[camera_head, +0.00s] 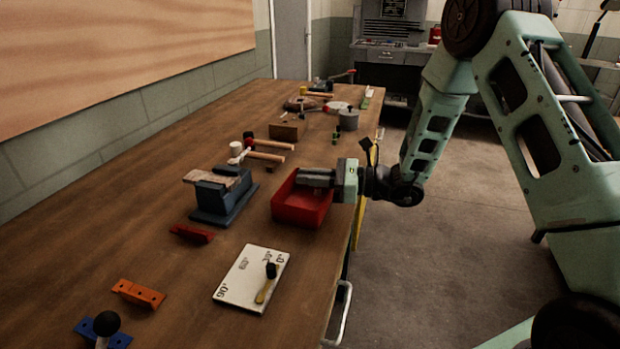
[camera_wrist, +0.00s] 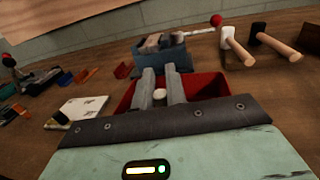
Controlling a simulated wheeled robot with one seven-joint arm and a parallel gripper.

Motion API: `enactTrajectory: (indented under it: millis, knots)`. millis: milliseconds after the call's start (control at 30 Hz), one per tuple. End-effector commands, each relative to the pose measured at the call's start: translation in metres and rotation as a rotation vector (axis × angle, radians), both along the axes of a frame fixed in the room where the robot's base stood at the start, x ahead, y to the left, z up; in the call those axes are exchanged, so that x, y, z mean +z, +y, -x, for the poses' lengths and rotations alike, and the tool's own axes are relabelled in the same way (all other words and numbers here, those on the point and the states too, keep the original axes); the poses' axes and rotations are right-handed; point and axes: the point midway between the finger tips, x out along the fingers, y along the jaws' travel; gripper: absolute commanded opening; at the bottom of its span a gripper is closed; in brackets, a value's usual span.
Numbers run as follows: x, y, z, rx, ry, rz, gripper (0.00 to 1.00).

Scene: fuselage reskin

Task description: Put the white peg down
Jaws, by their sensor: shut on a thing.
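My gripper (camera_head: 301,177) is above the red bin (camera_head: 301,212) near the right edge of the workbench, pointing left. In the wrist view the two grey fingers of my gripper (camera_wrist: 162,78) are shut on the white peg (camera_wrist: 159,94), seen as a small round white end between them. The red bin (camera_wrist: 208,84) shows behind and beside the fingers there. The peg is not distinguishable in the head view, and its lower part is hidden.
A blue vise (camera_head: 222,196) stands left of the bin. Mallets (camera_head: 266,155) lie behind it. A white angle board (camera_head: 240,285) with a yellow-handled tool lies in front. Bare wooden benchtop (camera_head: 110,235) is at the left.

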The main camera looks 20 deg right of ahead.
Motion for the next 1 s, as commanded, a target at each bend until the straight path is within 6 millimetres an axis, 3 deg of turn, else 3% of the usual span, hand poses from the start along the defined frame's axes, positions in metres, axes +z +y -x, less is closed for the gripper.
enactTrajectory:
  millis: [833, 867, 900, 1000]
  knots:
    - [-0.016, 0.000, 0.000, 0.000, -0.002, 0.000, 0.00]
    - [-0.016, 0.000, 0.000, 0.000, -0.002, 0.000, 0.22]
    - [-0.016, 0.000, 0.000, 0.000, -0.002, 0.000, 0.33]
    - [-0.016, 0.000, 0.000, 0.000, -0.002, 0.000, 0.35]
